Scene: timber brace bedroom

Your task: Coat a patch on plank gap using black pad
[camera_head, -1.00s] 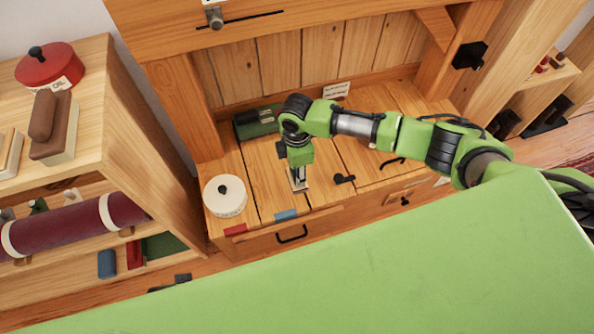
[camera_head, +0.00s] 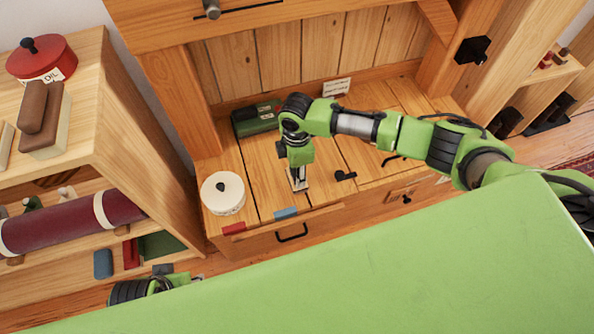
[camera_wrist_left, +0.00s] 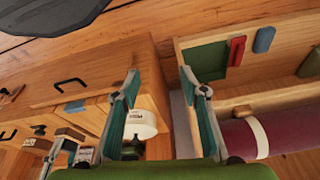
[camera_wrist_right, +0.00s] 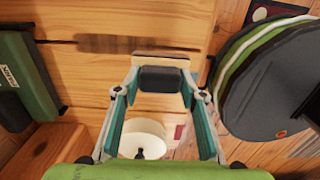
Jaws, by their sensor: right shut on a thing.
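My right gripper (camera_head: 299,183) points down over the plank top (camera_head: 325,172) of the wooden bench. In the right wrist view, it (camera_wrist_right: 160,82) is shut on the black pad (camera_wrist_right: 162,79), which has a pale wooden part. A dark streak (camera_wrist_right: 125,43) runs along the planks beside a plank gap, near the pad; whether the pad touches the wood is unclear. My left gripper is partly in view low at the left, mostly cut off by the green panel. In the left wrist view, its fingers (camera_wrist_left: 160,78) are apart and empty.
A white canister (camera_head: 222,193) stands left of the right gripper, and a green box (camera_head: 255,119) stands behind. Red (camera_head: 234,228) and blue (camera_head: 285,213) pieces sit at the front edge. A black fitting (camera_head: 345,176) lies to the right. Shelving (camera_head: 145,165) stands left.

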